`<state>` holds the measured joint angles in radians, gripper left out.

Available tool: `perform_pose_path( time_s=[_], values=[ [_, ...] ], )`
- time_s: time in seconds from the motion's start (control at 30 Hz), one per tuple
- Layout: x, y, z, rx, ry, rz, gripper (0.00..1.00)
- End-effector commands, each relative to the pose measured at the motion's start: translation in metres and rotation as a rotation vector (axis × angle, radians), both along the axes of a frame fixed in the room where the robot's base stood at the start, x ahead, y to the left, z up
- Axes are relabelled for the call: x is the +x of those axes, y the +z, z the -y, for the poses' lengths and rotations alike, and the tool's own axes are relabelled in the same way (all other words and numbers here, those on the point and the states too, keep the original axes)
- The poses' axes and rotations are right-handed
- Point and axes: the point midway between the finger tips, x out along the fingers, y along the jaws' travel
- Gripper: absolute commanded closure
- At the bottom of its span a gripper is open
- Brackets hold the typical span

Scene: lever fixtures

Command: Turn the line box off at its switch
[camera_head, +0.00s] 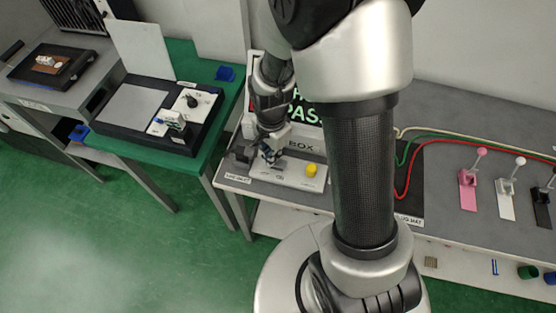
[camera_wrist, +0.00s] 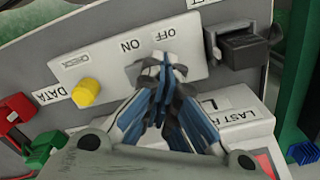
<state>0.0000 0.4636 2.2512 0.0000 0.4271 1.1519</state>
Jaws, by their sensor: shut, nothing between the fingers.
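The line box is a pale panel (camera_head: 292,177) on the grey bench, with a yellow knob (camera_head: 311,170) at its right. In the wrist view its white face (camera_wrist: 110,60) carries the labels ON and OFF, a CHECK label and the yellow knob (camera_wrist: 86,92). My gripper (camera_head: 268,158) is over the panel's left part. In the wrist view my gripper (camera_wrist: 160,66) is shut and empty, its tips just by the ON and OFF labels. The fingers cover most of the switch area, so the switch's position and any contact cannot be told.
A black block (camera_wrist: 240,48) sits beside the panel near the OFF end. Pink (camera_head: 468,190), white (camera_head: 505,205) and black (camera_head: 541,208) lever fixtures stand at the bench's right, near red and green cables. A green table (camera_head: 215,120) stands left, across a gap.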

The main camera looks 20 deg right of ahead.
Motion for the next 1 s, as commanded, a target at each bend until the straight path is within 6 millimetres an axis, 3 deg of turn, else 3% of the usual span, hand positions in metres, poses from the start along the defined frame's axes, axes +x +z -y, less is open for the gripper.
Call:
perform_pose_path(
  time_s=[0.33, 1.0],
  values=[
    [0.0, 0.003, 0.0, 0.0, 0.0, 0.0, 1.0],
    [0.0, 0.057, 0.0, 0.0, 0.0, 0.0, 1.0]
  ],
)
